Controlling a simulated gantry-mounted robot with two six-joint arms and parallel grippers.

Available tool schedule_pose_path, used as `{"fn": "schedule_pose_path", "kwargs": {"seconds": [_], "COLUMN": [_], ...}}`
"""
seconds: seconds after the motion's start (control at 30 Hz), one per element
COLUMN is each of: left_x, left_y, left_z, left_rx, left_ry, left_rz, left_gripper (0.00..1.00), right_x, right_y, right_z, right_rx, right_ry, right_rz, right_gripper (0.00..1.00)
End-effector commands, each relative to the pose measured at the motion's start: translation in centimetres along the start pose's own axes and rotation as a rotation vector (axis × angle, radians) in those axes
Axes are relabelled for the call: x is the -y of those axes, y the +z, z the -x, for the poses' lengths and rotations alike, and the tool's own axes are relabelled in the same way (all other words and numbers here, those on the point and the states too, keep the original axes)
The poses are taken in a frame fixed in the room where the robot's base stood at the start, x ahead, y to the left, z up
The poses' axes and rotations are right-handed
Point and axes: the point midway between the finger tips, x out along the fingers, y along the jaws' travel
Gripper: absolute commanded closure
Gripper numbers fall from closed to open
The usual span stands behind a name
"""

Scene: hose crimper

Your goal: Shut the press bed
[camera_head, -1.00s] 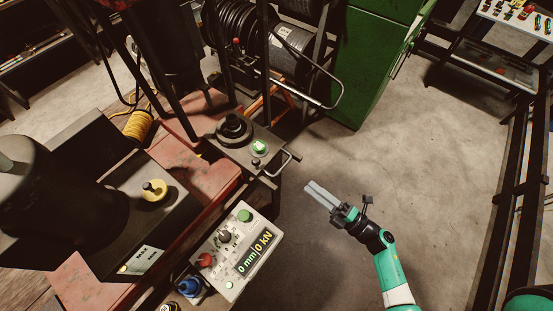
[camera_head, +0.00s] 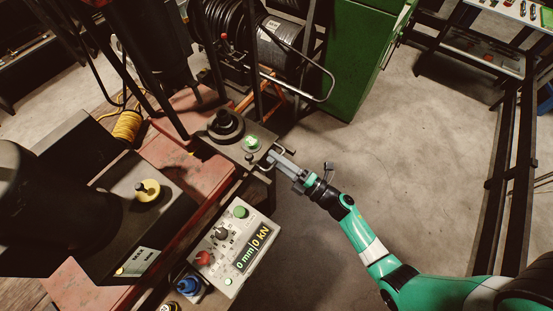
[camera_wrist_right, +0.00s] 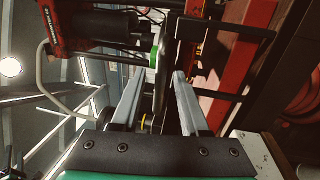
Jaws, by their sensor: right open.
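The press bed (camera_head: 232,151) is a dark plate sticking out from the red press, carrying a black round die (camera_head: 226,125) and a lit green button (camera_head: 251,143). A thin metal handle (camera_head: 288,149) is on its outer end. My right gripper (camera_head: 276,158) is at this handle, its two grey fingers pointing left toward the bed. In the right wrist view the fingers (camera_wrist_right: 158,85) are apart, with the green button beyond them. My left gripper is not in view.
A control box (camera_head: 235,247) reading 0 mm and 0 kN stands in front of the bed, with a blue-capped bottle (camera_head: 188,285) beside it. A green cabinet (camera_head: 360,50) and hose reel (camera_head: 270,40) stand behind.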

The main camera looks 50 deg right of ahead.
Motion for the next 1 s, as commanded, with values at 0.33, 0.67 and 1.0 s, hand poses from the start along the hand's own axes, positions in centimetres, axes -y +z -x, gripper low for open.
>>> {"fn": "schedule_pose_path", "kwargs": {"seconds": [0.33,0.67,1.0], "left_x": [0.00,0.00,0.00], "left_y": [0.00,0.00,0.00], "left_z": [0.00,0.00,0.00], "left_rx": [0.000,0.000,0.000], "left_ry": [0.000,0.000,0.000], "left_rz": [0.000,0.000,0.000], "left_gripper": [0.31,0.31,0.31], "right_x": [-0.01,-0.01,-0.02], "right_y": [0.01,0.01,0.01], "right_z": [0.04,0.04,0.04], "right_rx": [0.000,0.000,0.000], "right_ry": [0.000,0.000,0.000], "right_rz": [0.000,0.000,0.000], "right_gripper": [1.00,1.00,1.00]}}
